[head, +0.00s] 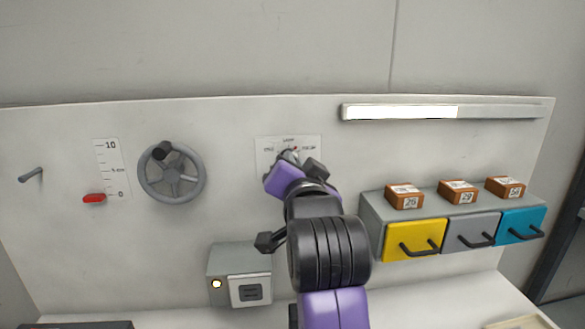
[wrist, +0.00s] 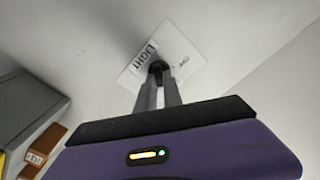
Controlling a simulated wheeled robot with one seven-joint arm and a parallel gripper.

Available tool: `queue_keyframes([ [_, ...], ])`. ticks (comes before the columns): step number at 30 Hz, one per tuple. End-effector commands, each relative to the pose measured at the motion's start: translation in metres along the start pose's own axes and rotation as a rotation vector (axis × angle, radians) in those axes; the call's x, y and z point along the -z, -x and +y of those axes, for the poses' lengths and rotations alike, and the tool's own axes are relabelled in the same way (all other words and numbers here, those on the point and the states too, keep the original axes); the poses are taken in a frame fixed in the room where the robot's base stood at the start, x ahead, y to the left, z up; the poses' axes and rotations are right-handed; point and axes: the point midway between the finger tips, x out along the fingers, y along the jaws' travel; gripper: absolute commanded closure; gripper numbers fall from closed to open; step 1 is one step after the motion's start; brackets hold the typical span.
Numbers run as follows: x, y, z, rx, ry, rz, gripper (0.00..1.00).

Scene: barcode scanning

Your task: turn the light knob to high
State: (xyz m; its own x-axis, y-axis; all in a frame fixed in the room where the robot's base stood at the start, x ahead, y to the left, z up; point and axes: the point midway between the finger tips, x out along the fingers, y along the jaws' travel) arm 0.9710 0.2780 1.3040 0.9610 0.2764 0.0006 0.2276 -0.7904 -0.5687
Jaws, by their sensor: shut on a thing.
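The light knob (wrist: 157,66) is a small dark knob on a white label card (head: 265,142) on the upright panel. The card also shows in the wrist view (wrist: 178,50), with the word LIGHT readable. My gripper (wrist: 158,78) is shut on the knob, its two grey fingers on either side of it. In the head view my gripper (head: 291,158) covers most of the knob, and a small red mark shows beside it. The knob's exact setting cannot be told. The light strip (head: 400,112) at the upper right is bright along its left part and grey along its right part.
Left of the card are a grey handwheel (head: 172,172), a red slider (head: 94,198) and a peg (head: 31,175). A grey box (head: 240,258) with a lit button sits below. Right are yellow (head: 413,240), grey (head: 471,231) and blue (head: 521,226) drawers with numbered brown boxes on top.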

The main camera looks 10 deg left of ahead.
Motion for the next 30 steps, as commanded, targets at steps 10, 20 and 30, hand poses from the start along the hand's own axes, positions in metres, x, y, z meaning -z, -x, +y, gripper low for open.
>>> queue_keyframes([
  [10, -0.0031, -0.0002, 0.0024, -0.002, -0.279, -0.004, 1.00],
  [20, -0.0026, -0.0002, 0.0027, -0.002, -0.424, -0.003, 1.00],
  [30, -0.0021, -0.0003, 0.0030, -0.003, -0.460, -0.003, 1.00],
])
